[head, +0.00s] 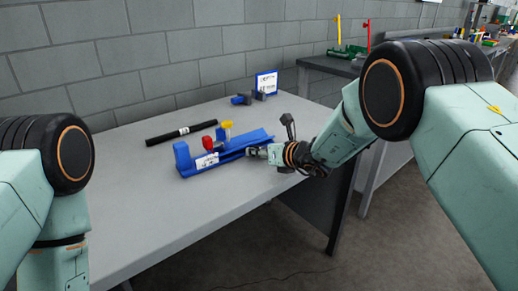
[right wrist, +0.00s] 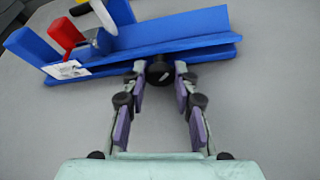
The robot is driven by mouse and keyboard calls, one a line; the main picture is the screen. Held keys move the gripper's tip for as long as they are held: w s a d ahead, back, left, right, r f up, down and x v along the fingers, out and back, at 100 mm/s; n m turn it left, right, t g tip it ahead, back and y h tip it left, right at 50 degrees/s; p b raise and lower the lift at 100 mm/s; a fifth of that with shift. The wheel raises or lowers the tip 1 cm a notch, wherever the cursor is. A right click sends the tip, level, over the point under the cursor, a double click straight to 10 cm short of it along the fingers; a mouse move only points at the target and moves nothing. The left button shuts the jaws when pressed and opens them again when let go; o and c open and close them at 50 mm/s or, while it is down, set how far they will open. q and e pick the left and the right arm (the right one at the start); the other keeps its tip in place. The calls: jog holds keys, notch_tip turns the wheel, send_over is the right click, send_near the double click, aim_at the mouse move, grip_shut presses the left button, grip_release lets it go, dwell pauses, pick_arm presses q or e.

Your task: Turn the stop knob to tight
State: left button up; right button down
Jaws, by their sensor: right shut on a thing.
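In the right wrist view the fixture (right wrist: 190,38) runs across the top. A round black knob (right wrist: 159,72) with a pale mark sits at its near side; it looks like the stop knob. My right gripper (right wrist: 161,74) is shut on this knob, one finger on each side. In the head view the right gripper (head: 258,153) is at the fixture's right front side, and the knob is not clear there. My left gripper is out of view.
A black rod (head: 181,135) lies behind the fixture. A small blue and dark tool (head: 248,98) and a blue-framed sign (head: 266,83) stand at the back by the block wall. The table (head: 150,215) is clear in front and left.

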jog(key=c, duration=1)
grip_release()
jog(key=shift+c, duration=0.2)
jog(key=shift+s+d, duration=0.1)
jog(key=v, duration=1)
jog(key=shift+d+r, duration=0.1)
jog(key=shift+d, duration=0.05)
jog(key=shift+v, duration=0.8)
jog(key=shift+s, duration=0.1)
